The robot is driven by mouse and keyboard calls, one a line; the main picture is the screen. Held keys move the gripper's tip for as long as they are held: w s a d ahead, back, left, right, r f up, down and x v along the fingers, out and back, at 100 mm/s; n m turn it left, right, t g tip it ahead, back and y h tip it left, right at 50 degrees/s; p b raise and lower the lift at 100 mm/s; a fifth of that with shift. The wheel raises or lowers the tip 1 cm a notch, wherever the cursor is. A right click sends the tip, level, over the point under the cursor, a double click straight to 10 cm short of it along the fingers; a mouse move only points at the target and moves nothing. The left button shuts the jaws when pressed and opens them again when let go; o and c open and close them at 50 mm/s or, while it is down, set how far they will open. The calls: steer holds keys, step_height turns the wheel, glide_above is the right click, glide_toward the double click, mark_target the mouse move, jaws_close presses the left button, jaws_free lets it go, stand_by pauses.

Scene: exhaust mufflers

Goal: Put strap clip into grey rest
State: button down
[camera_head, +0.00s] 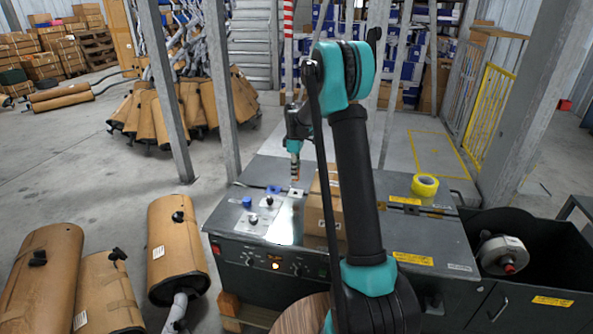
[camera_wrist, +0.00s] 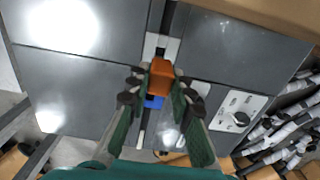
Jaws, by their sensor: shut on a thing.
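My gripper (camera_wrist: 160,92) is shut on an orange-brown block-like piece, which I take to be the strap clip (camera_wrist: 161,74); it sits between the two fingertips. In the head view my gripper (camera_head: 295,178) points down above the dark workbench top. A small light grey piece with a dark slot, apparently the grey rest (camera_wrist: 161,45), lies on the bench just beyond the clip in the wrist view. It also shows under my gripper in the head view (camera_head: 295,193). The clip hides part of it. I cannot tell whether the clip touches it.
A blue piece (camera_wrist: 154,102) lies below the fingers. Knobs on a pale plate (camera_head: 253,220) stand to the left on the bench. A cardboard box (camera_head: 323,215) is close on the right, with yellow tape (camera_head: 425,185) farther right. Wrapped mufflers (camera_head: 175,250) stand at the left.

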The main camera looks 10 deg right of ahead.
steer(key=shift+f, duration=0.15)
steer(key=shift+f, duration=2.75)
steer(key=shift+f, duration=0.4)
steer(key=c, duration=1.3)
jaws_free()
steer(key=shift+o, duration=0.2)
step_height(320, 180, up, 12)
steer(key=shift+f, duration=0.1)
